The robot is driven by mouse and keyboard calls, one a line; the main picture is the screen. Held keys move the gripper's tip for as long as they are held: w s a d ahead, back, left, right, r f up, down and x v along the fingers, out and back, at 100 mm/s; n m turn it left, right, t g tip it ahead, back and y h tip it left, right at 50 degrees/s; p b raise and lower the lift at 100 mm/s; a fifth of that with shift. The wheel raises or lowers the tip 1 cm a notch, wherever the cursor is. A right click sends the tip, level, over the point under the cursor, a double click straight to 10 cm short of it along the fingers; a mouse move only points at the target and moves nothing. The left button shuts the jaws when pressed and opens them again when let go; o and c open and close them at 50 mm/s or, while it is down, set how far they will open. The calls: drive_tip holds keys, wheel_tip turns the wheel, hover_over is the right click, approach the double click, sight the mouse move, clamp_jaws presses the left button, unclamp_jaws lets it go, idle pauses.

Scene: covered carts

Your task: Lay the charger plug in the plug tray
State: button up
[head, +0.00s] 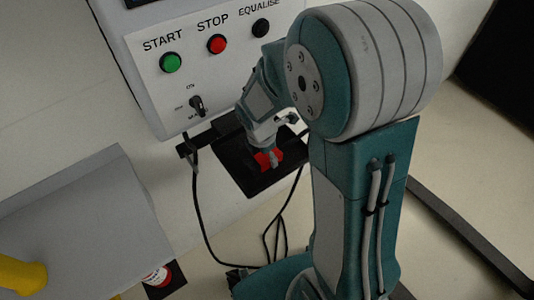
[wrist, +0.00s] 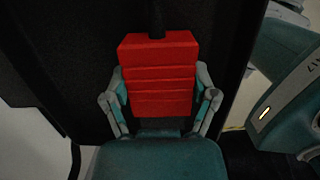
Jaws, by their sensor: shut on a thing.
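The charger plug is a red ridged block (wrist: 160,75) with a dark cable leaving its far end in the wrist view. My gripper (wrist: 160,92) is shut on its two sides. In the head view, the plug (head: 267,159) is a small red shape at the end of my arm, partly hidden by my gripper (head: 268,152). Behind it is a black tray (head: 233,163) below the control panel, and the plug appears over it. Its dark surface (wrist: 75,60) fills much of the wrist view. I cannot tell whether the plug touches the tray.
A white panel (head: 185,98) carries START, STOP and EQUALISE buttons and a black rotary knob (head: 197,105). A black cable (head: 196,205) hangs below it and loops to the floor. A grey box (head: 80,225) and a yellow object (head: 22,274) are at lower left.

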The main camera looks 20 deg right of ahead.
sight(261, 156)
drive_tip(key=shift+f, duration=0.25)
drive_tip(key=o, duration=1.1)
wheel_tip(261, 156, up, 12)
drive_tip(key=a, duration=0.2)
drive_tip(key=s+d+r+m+t+y, duration=0.1)
drive_tip(key=s+r+m, duration=0.4)
drive_tip(key=m, duration=0.5)
drive_tip(key=s+d+r+m+t, duration=0.1)
drive_tip(key=s+r+m+t, duration=0.3)
drive_tip(key=s+m, duration=0.6)
drive_tip(key=shift+d+r+m+y, duration=0.35)
drive_tip(key=shift+r+m+y, duration=0.1)
drive_tip(key=shift+m, duration=0.35)
